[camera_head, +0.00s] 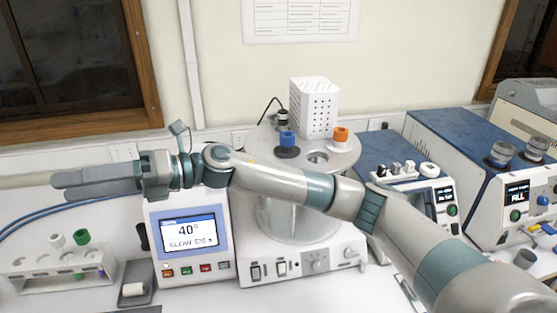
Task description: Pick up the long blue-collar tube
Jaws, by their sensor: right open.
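A blue-topped piece (288,138) with a dark collar stands upright in the round top plate of the bath; it looks like the blue-collar tube, and any length below the plate is hidden or unclear. My right gripper (62,187) is at the left of the view, its fingers pointing left, open and empty. It is well to the left of the blue-topped piece and apart from it. My right arm crosses in front of the bath. My left gripper is not in view.
The bath's round plate (262,146) also holds an orange-topped piece (341,135) and an open hole, with a white perforated box (314,107) behind. A display unit (189,241) stands in front. A tube rack (52,266) is at lower left; blue-topped machines (450,130) fill the right.

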